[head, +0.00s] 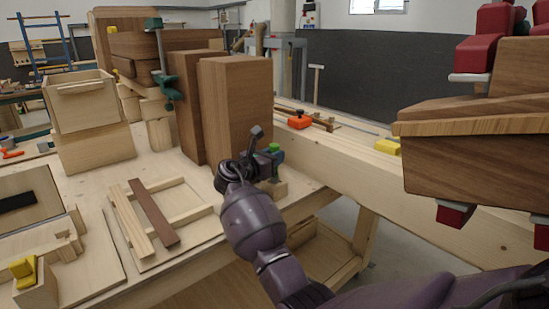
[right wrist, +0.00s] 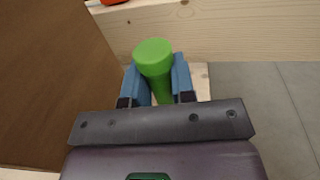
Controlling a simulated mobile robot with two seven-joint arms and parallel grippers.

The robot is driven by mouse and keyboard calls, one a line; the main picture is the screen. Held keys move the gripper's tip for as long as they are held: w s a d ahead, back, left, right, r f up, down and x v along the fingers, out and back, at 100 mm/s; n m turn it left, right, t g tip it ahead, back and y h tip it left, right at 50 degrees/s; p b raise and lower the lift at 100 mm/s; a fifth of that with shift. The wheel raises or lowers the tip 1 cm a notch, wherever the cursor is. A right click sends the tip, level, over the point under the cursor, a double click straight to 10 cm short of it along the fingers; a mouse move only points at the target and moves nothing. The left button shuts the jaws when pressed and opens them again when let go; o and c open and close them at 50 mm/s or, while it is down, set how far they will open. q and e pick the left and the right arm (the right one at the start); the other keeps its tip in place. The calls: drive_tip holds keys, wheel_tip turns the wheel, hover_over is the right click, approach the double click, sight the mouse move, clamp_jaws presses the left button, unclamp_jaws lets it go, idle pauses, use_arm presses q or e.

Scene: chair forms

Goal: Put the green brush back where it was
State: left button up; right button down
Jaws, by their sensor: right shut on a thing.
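The green brush (head: 275,148) shows in the head view as a small green end at my right gripper (head: 268,162), near the right edge of the workbench. In the right wrist view the green brush (right wrist: 154,56) is a rounded green cylinder between the two blue fingers of my right gripper (right wrist: 156,78), which is shut on it. The lower part of the brush is hidden by the gripper. A small pale wooden block (head: 277,189) is just below the gripper in the head view; I cannot tell whether the brush touches it. My left gripper is out of view.
Tall brown wooden blocks (head: 235,110) stand close behind and left of the gripper. A wooden frame (head: 190,215) lies on the bench (head: 160,166) to the left. A thick beam (head: 350,155) runs behind. A clamped wooden form (head: 460,165) fills the right side. An orange item (head: 299,121) lies beyond.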

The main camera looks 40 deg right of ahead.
drive_tip(key=shift+f, duration=0.2)
drive_tip(key=c, duration=1)
unclamp_jaws()
drive_tip(key=shift+o, duration=0.2)
drive_tip(key=shift+r, duration=0.15)
drive_tip(key=p+v, duration=0.1)
drive_tip(key=v, duration=1.1)
